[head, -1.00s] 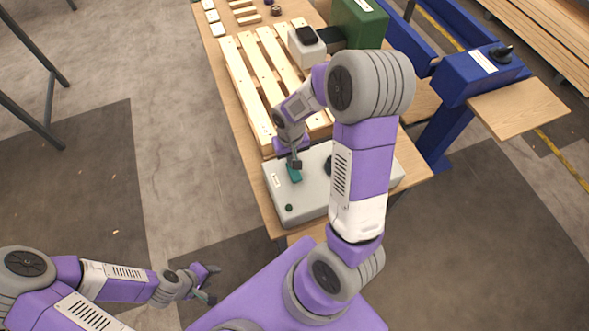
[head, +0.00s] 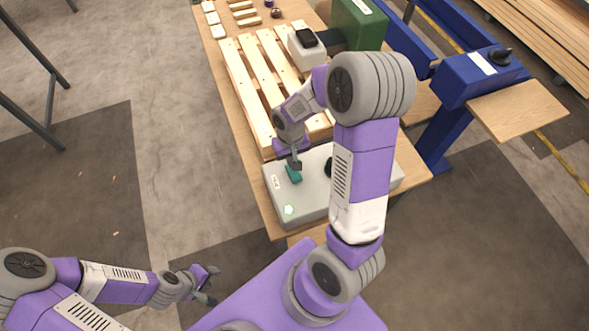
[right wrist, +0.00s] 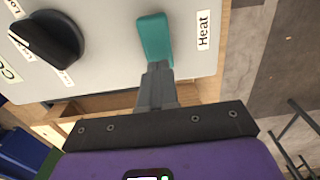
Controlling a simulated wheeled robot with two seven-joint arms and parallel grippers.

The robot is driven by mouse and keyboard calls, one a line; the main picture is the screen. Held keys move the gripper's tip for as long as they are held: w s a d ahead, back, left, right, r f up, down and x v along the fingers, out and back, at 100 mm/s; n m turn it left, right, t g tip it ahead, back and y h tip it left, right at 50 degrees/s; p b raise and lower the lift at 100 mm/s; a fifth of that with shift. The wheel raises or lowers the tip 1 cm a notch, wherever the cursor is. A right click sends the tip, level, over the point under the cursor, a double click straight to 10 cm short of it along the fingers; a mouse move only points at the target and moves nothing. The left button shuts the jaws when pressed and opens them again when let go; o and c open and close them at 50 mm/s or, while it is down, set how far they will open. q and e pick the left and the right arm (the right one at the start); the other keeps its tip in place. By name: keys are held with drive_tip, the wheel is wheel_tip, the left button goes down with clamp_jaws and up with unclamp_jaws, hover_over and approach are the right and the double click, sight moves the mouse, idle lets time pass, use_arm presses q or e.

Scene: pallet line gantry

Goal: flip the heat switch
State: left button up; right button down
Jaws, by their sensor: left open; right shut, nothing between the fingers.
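The heat switch is a teal lever (right wrist: 155,38) beside a label reading "Heat" (right wrist: 203,30) in the right wrist view. In the head view the teal lever (head: 294,175) stands on the grey control box (head: 312,208). My right gripper (right wrist: 156,68) is shut and empty, its fingertips right at the lever's near end; I cannot tell whether they touch. A round lamp (head: 288,210) on the box glows bright pale green. My left gripper (head: 211,285) is open and empty, low at the left, away from the box.
A black rotary knob (right wrist: 48,38) sits on the same panel. A wooden pallet (head: 247,90) lies behind the box on the table. A white device with a black top (head: 306,50) and a green box (head: 358,22) stand farther back.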

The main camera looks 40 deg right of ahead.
use_arm(q)
wheel_tip(320, 180, up, 4)
drive_tip(key=p, duration=0.4)
drive_tip(key=shift+r, duration=0.25)
use_arm(e)
wheel_tip(320, 180, up, 6)
drive_tip(key=shift+f, duration=0.2)
